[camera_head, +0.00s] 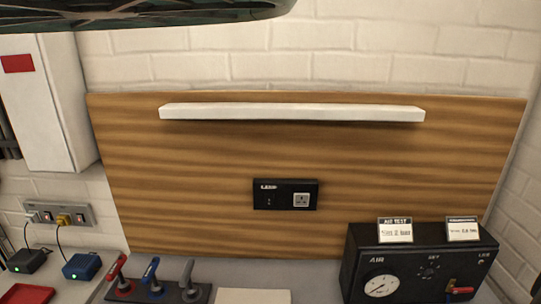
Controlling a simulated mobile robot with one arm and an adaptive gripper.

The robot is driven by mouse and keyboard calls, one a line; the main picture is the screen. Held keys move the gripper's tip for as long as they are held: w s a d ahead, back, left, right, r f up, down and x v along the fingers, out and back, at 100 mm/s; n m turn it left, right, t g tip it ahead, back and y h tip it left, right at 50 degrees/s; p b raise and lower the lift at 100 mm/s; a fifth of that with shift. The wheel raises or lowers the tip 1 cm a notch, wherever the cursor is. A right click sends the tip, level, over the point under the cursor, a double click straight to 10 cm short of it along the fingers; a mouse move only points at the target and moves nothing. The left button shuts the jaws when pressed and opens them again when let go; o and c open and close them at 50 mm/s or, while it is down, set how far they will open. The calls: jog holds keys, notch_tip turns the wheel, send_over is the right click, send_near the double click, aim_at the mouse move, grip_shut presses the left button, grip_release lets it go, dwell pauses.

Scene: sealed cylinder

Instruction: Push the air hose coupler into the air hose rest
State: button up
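I cannot make out the air hose coupler or the air hose rest in the head view. A black air test box (405,262) stands at the lower right. It has a round white gauge (381,286), a red valve handle (461,290) and the word AIR on its front. Two white cards stand on its top, the left one (396,230) headed AIR TEST. The lower part of the box is cut off by the frame edge. My gripper is not in view.
A wooden back panel (200,190) carries a white bar (290,112) and a black LAMP switch plate (268,194). Red, blue and grey handles stand in a dark holder (172,294) at lower left. Two small plugged-in boxes, black (28,261) and blue (82,267), sit further left.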

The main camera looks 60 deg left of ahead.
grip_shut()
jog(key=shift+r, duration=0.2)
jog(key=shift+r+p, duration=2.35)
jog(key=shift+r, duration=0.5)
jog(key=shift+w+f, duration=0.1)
